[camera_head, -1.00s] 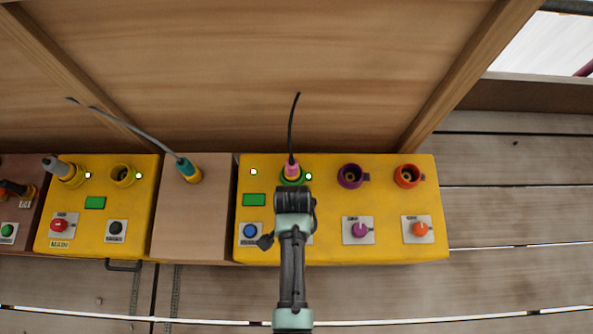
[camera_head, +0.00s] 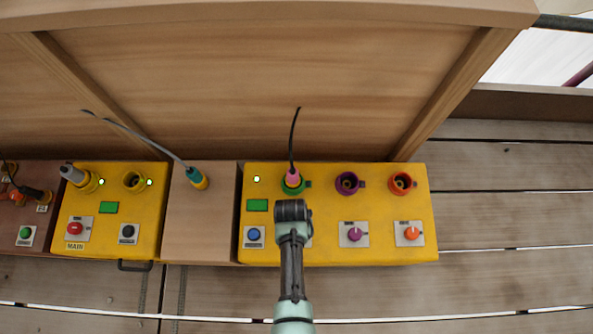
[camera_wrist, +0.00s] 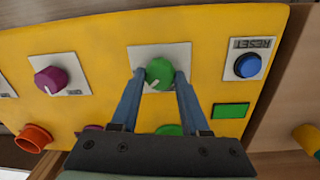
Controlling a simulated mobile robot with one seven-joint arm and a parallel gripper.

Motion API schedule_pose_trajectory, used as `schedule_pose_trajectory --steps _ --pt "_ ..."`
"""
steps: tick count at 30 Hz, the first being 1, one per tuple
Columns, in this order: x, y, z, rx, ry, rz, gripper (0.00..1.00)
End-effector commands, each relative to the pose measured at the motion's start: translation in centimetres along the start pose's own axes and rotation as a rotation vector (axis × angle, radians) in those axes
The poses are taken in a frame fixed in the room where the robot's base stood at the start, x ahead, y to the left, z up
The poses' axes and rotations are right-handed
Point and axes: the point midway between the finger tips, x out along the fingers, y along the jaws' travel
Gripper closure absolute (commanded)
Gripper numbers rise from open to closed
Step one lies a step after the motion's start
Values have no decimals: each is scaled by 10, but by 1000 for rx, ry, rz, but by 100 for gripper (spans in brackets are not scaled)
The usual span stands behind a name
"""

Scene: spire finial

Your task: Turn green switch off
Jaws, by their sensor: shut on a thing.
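The green switch (camera_wrist: 159,73) is a round knob on a white plate of the yellow box. In the wrist view its white pointer mark points to the lower left. My gripper (camera_wrist: 158,80) is shut on this knob, one finger on each side. In the head view my gripper and arm (camera_head: 292,215) hide the green knob and most of its plate. The green socket (camera_head: 302,185) stands behind it with a pink plug (camera_head: 293,178) in it.
Purple (camera_head: 354,234) and orange (camera_head: 411,232) knobs sit to the right, with a purple socket (camera_head: 347,183) and an orange socket (camera_head: 402,183) behind them. A blue RESET button (camera_head: 254,235) is to the left. Another yellow box marked MAIN (camera_head: 75,246) stands farther left.

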Motion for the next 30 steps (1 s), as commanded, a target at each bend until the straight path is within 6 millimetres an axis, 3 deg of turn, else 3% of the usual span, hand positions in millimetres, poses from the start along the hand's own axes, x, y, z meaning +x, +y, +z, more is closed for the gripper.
schedule_pose_trajectory --steps 18,30 --pt "-2 0 1 -567 26 0 100" --pt "0 0 1 -798 37 0 100"
